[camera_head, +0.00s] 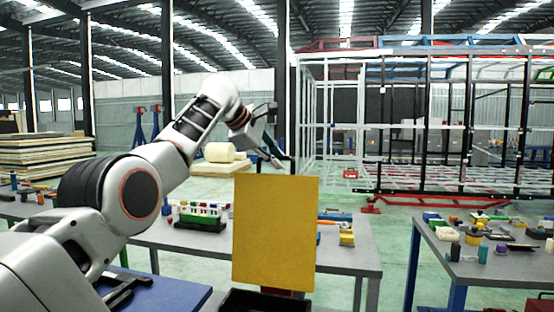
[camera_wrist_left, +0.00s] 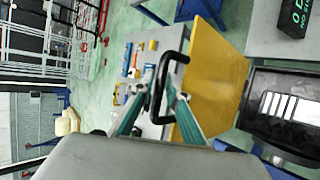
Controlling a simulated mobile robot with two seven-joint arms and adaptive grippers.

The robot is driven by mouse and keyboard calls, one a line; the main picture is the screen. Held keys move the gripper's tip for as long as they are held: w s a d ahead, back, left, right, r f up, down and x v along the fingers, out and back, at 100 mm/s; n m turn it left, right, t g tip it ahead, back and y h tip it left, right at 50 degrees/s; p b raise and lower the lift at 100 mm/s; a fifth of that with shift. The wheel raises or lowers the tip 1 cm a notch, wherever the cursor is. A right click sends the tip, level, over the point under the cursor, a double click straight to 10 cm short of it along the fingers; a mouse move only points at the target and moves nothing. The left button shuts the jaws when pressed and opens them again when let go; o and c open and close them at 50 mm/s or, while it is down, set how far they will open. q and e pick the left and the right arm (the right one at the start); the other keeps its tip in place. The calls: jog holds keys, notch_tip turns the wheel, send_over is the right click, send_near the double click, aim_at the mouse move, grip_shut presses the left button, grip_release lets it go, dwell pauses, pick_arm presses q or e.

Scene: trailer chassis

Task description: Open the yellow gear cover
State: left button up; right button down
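The yellow gear cover (camera_head: 275,232) stands upright as a flat panel above a dark box (camera_head: 262,301) in the head view. It also shows in the left wrist view (camera_wrist_left: 215,82). A black U-shaped handle (camera_wrist_left: 158,90) is on one of its faces. My left gripper (camera_wrist_left: 160,78) has its two teal fingers on either side of the handle bar, one inside the loop. Whether they press on the bar is unclear. My right gripper is out of view.
A grey table with a tube rack (camera_head: 200,216) and small parts stands behind the cover. Another table (camera_head: 475,262) with loose items stands to the right.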

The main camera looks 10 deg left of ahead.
pick_arm(q)
jog(key=shift+o, duration=0.2)
jog(key=shift+r, duration=0.1)
jog(key=shift+s+r, duration=0.25)
jog(key=shift+s, duration=0.05)
jog(key=shift+s+a+r, duration=0.3)
jog(key=shift+s+a, duration=0.1)
jog(key=v, duration=1)
